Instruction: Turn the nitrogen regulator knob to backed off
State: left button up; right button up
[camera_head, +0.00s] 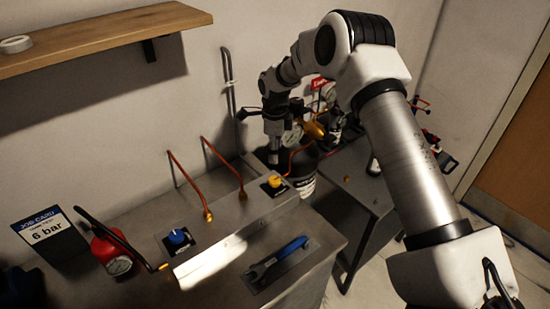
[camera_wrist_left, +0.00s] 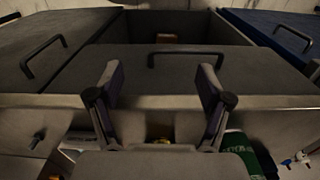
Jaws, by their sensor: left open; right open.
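A brass regulator body (camera_head: 314,130) with a round gauge (camera_head: 292,136) sits above a dark cylinder (camera_head: 302,172) with a white label in the head view. I cannot make out its knob clearly; my right arm covers part of this area. My right gripper (camera_head: 274,155) points down just left of the gauge; its fingers are small and dark, and no held object shows. I cannot tell whether it touches the regulator. My left gripper (camera_wrist_left: 158,78) is open and empty in the left wrist view, its two fingers wide apart in front of a grey drawer front.
The metal bench holds a yellow knob (camera_head: 275,182), a blue knob (camera_head: 177,238), a blue-handled wrench (camera_head: 278,261), a red gauge device (camera_head: 112,253) and a "6 bar" card (camera_head: 47,236). Copper pipes (camera_head: 189,185) rise behind. A wooden shelf (camera_head: 100,38) hangs at upper left.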

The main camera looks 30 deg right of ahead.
aim_at(330, 140)
jog(key=k, duration=1)
